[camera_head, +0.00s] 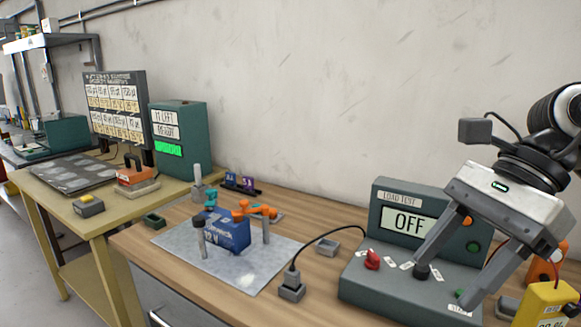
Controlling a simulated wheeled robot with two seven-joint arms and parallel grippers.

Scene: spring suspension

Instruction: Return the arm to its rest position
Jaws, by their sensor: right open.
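My right gripper (446,278) is open, with its two dark grey fingers apart. It hangs in front of and above the load test box (389,287), at the right of the view. I see nothing held between its fingers. My left gripper is not in the view.
A black cable (308,244) runs from a small grey block (291,287) to the load test box. A yellow device (550,304) stands at the right edge. A green box with a lit display (180,140) stands on the left table. The wall (330,90) is bare.

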